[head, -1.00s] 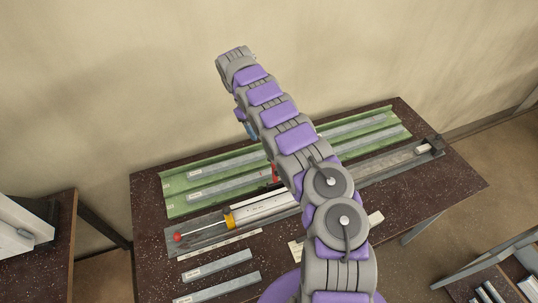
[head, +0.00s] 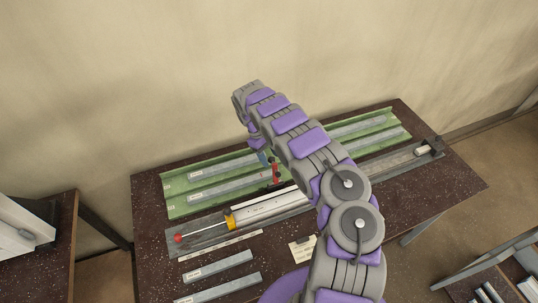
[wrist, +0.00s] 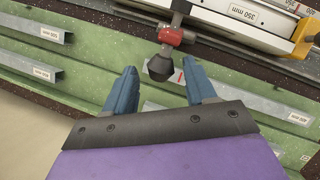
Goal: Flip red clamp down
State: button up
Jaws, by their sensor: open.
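The red clamp (head: 276,173) stands up behind the middle of the profile fixture (head: 207,232) in the head view. In the wrist view the red clamp (wrist: 171,37) is a red block on a metal arm, with a black tip (wrist: 160,68) pointing toward my gripper. My gripper (wrist: 159,65) is open, with one blue finger on each side of the black tip. The fingers do not appear to touch it; its exact depth between them is unclear. In the head view only a blue finger (head: 263,158) shows beside the clamp; my arm hides the rest.
Green trays (head: 178,205) with grey labelled profiles lie behind the fixture, close to the wall. A yellow block (head: 229,222) and a red-knobbed rod (head: 179,238) are at the fixture's left end. Loose profiles (head: 216,266) lie on the dark table in front.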

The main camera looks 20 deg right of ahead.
jog(key=shift+a, duration=0.1)
jog(key=shift+c, duration=1)
grip_shut()
